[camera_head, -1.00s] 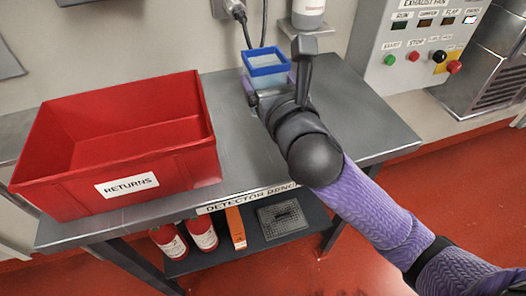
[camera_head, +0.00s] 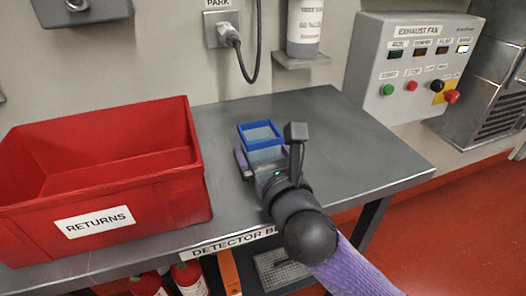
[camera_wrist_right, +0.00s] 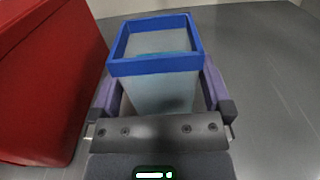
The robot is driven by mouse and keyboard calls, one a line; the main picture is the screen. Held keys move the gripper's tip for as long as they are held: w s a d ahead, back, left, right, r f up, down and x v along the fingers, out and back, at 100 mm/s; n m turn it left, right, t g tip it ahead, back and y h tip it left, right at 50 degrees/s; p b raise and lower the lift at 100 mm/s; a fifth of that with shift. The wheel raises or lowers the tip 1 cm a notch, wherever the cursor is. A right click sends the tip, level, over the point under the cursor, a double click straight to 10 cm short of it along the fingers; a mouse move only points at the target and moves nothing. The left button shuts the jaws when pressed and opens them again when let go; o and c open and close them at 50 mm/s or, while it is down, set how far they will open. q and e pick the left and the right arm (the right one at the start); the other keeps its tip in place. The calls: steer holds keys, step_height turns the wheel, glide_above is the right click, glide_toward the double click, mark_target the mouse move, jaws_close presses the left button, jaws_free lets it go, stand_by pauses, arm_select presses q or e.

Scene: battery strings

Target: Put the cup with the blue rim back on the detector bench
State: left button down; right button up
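The cup with the blue rim (camera_head: 262,134) is a translucent, square-mouthed cup. It is upright over the middle of the detector bench (camera_head: 350,150). My right gripper (camera_head: 265,160) has its purple fingers on either side of the cup, below the rim, and appears shut on it. The right wrist view shows the cup (camera_wrist_right: 160,88) between the fingers of the same gripper (camera_wrist_right: 162,92). The cup's base is hidden by the gripper, so I cannot tell whether it touches the bench top. My left gripper is not in view.
A red RETURNS bin (camera_head: 140,205) stands on the left of the bench. The bench top right of the cup is clear. A wall shelf with a bottle (camera_head: 304,28), a hanging cable (camera_head: 256,60) and an exhaust fan panel (camera_head: 410,65) are behind. Red bottles (camera_head: 190,278) are below.

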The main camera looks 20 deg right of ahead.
steer(key=shift+r, duration=0.2)
arm_select(q)
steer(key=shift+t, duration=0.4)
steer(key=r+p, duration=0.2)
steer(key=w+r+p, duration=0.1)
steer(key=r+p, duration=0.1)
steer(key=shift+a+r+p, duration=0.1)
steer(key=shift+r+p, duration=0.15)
steer(key=shift+p, duration=0.05)
arm_select(e)
steer(key=s, duration=1.2)
steer(key=shift+d, duration=0.2)
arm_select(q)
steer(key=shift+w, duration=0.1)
arm_select(e)
steer(key=shift+f, duration=0.1)
